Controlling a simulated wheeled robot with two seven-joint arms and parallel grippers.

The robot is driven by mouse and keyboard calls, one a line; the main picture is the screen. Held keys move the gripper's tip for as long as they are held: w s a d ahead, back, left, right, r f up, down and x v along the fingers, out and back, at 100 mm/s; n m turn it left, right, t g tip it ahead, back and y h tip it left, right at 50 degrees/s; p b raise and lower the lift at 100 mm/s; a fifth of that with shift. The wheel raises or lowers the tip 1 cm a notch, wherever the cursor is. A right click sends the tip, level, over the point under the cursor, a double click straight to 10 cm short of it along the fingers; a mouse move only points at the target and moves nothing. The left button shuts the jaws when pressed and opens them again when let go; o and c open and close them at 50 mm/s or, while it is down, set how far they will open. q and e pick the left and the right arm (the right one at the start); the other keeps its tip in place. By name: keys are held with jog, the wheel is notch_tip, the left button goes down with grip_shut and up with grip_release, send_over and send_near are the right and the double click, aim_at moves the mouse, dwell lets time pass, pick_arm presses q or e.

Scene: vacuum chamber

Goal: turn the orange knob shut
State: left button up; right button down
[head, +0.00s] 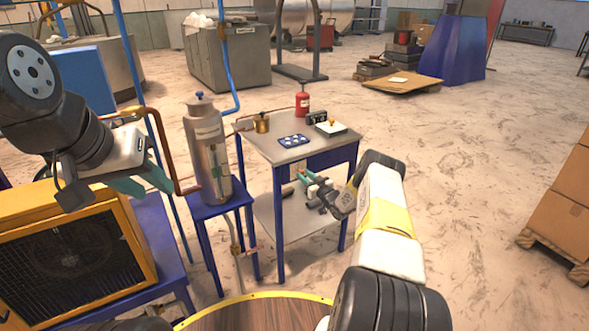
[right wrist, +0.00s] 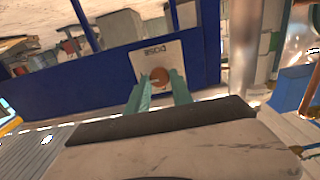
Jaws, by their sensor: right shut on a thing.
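The orange knob (right wrist: 159,77) is round and sits on a pale plate (right wrist: 147,57) with upside-down lettering, fixed to a blue panel. My right gripper (right wrist: 159,85) has its teal fingers on either side of the knob, shut on it. In the head view my right gripper (head: 307,178) reaches to the small table's front edge; the knob itself does not show there. My left gripper (head: 146,184) hangs at the left, away from the knob, with its teal fingers apart and nothing seen between them.
A yellow-framed unit (head: 75,250) is at the left.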

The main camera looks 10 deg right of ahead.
jog(key=shift+n, duration=0.4)
jog(key=shift+s+a+f+n, duration=0.1)
jog(key=shift+f+n, duration=0.05)
jog(key=shift+n, duration=4.1)
jog(key=shift+f+n, duration=0.1)
jog(key=shift+n, duration=4.15)
jog(key=c, duration=1.1)
grip_release()
jog(key=shift+c, duration=0.2)
jog(key=v, duration=0.8)
